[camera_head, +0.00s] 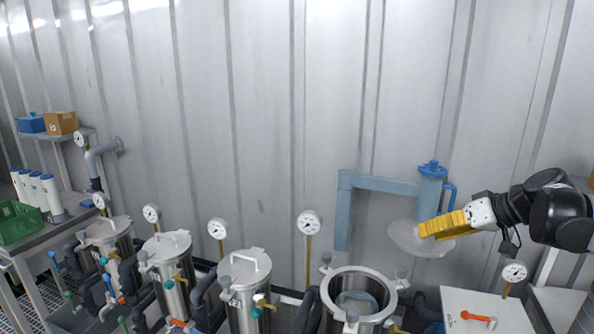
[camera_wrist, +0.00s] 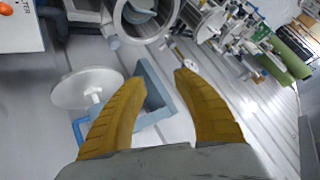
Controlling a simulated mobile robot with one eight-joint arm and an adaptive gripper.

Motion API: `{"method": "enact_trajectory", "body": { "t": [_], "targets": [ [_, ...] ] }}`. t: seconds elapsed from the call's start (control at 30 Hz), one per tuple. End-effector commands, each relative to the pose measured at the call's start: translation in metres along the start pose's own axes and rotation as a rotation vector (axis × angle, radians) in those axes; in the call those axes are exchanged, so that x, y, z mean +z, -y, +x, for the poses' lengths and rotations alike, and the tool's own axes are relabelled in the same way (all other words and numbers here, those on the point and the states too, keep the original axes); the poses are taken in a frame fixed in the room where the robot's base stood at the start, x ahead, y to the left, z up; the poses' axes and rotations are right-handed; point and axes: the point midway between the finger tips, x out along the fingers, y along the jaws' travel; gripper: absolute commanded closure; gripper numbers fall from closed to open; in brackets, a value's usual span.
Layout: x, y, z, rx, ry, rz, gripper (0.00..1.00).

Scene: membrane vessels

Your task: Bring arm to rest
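My gripper (camera_head: 422,231) is at the right in the head view, with yellow fingers pointing left in front of the blue-grey bracket arm (camera_head: 385,184). In the wrist view my gripper (camera_wrist: 160,77) has its two fingers spread apart with nothing between them. A pale round lid (camera_head: 408,241) shows just behind and below the fingers in the head view. In the wrist view the lid (camera_wrist: 78,90) lies to the left of the fingers, apart from them. The open vessel (camera_head: 385,283) stands below and left of my gripper, with its mouth uncovered.
Several lidded steel vessels (camera_head: 248,290) with gauges and valves stand in a row to the left. A white cabinet (camera_head: 490,312) with an orange handle (camera_head: 478,317) is at the lower right. A green crate (camera_head: 18,224) and white cylinders sit on the far left table. A corrugated wall (camera_head: 270,110) closes the back.

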Motion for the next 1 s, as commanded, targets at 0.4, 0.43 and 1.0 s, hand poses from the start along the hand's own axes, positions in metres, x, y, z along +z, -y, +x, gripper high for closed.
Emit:
{"method": "enact_trajectory", "body": {
  "t": [0.4, 0.43, 1.0],
  "targets": [
    [0.171, 0.149, -0.001, 0.360, 0.170, 0.057, 0.64],
    [0.182, 0.153, -0.002, 0.383, 0.167, 0.053, 0.64],
    [0.255, 0.162, -0.009, 0.524, 0.096, 0.018, 0.64]
  ]
}}
